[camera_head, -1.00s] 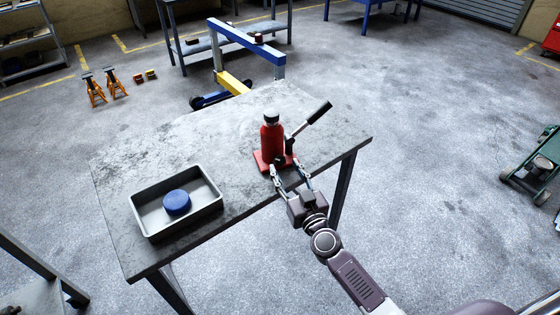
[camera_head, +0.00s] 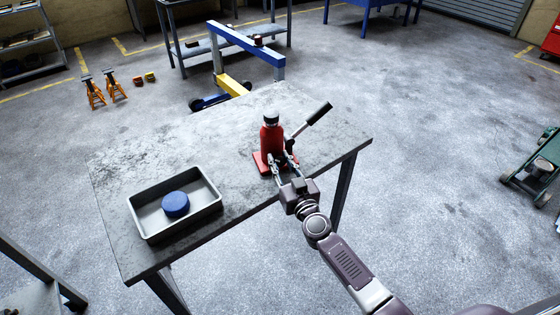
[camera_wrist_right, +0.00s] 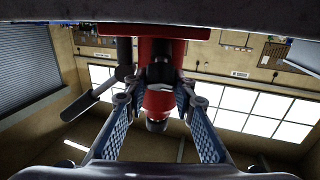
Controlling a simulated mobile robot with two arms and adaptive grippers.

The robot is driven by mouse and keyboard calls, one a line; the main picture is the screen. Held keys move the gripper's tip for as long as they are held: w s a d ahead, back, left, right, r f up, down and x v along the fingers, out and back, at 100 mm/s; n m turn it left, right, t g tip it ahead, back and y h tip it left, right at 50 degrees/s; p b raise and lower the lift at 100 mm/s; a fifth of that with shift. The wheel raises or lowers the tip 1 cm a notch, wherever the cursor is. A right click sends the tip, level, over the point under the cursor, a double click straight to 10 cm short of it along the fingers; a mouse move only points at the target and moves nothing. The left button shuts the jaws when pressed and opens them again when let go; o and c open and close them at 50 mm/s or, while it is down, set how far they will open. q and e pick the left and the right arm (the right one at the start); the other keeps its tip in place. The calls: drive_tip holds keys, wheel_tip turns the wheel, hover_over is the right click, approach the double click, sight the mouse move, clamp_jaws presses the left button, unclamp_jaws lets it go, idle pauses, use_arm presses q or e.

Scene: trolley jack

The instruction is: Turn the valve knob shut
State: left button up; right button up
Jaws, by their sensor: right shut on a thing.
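A red bottle jack (camera_head: 271,142) with a dark cap stands upright on its red base near the table's right front edge. Its lever with a black grip (camera_head: 319,113) slants up to the right. My right gripper (camera_head: 282,160) is at the jack's near side, low down by the base. In the right wrist view, which is upside down, the dark valve knob (camera_wrist_right: 160,72) sits in front of the red body, between the fingertips of my right gripper (camera_wrist_right: 159,86). The fingers are shut on it. In the head view the knob is hidden by the fingers. My left gripper is out of view.
A grey tray (camera_head: 211,212) with a blue round thing (camera_head: 176,204) stands on the left front of the table (camera_head: 110,165). The tabletop between tray and jack is clear. An engine hoist (camera_head: 240,42) and orange stands (camera_head: 94,92) are on the floor behind.

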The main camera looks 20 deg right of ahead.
clamp_jaws()
drive_tip(key=m+h+p, duration=0.2)
drive_tip(key=m, duration=0.1)
drive_tip(key=m+h+p, duration=0.1)
drive_tip(key=p, duration=0.1)
drive_tip(key=shift+r+m+h, duration=0.25)
drive_tip(key=shift+m+h, duration=0.05)
drive_tip(key=shift+m, duration=0.1)
drive_tip(key=shift+f+m+g+h+p, duration=0.25)
drive_tip(key=shift+m+g+h+p, duration=0.15)
drive_tip(key=shift+m+h, duration=0.3)
drive_tip(key=o, duration=1)
unclamp_jaws()
